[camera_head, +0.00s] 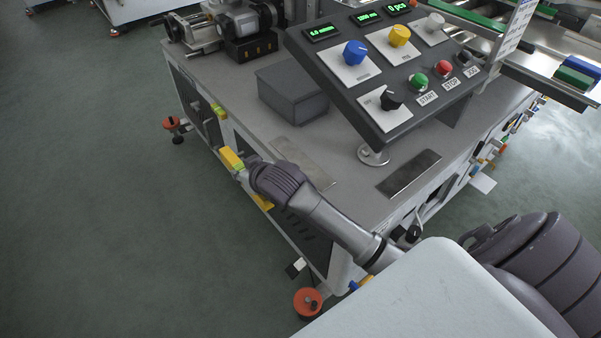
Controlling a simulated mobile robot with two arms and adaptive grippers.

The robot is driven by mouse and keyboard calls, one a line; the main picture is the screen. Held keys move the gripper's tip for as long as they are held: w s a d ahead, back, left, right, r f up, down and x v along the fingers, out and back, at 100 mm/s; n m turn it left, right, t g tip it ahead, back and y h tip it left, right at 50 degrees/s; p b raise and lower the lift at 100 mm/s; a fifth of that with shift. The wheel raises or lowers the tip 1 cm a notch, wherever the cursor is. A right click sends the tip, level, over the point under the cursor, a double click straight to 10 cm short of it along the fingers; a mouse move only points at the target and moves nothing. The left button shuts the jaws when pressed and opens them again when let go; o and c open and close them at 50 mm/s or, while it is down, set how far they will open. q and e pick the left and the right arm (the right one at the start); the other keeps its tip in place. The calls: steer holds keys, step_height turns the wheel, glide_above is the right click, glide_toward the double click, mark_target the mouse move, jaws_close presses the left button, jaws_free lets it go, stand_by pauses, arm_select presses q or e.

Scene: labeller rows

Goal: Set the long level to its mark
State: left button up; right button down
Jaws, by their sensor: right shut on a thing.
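My right gripper (242,172) reaches over the left edge of the grey machine table, and my wrist hides most of its fingers. My left gripper is not in view.
A tilted control panel (378,125) with knobs and buttons stands on the table (222,68). A dark grey box (291,92) sits left of it. Metal plates (305,162) lie on the tabletop. Orange-red feet (307,301) stick out below. The green floor at left is clear.

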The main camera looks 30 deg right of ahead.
steer(key=d, duration=0.6)
steer(key=w+d+b, duration=0.1)
steer(key=d, duration=1)
steer(key=shift+w+d+f+b, duration=0.1)
steer(key=shift+w+d+b, duration=0.2)
steer(key=shift+w+d, duration=0.05)
steer(key=shift+d, duration=0.2)
step_height(320, 180, down, 3)
steer(key=shift+f+b, duration=0.15)
steer(key=shift+b, duration=0.4)
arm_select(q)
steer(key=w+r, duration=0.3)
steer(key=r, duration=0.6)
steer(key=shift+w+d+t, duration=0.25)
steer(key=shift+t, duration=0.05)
arm_select(e)
steer(key=shift+f, duration=0.1)
steer(key=shift+f, duration=0.15)
steer(key=c, duration=0.9)
jaws_free()
steer(key=shift+o, duration=0.2)
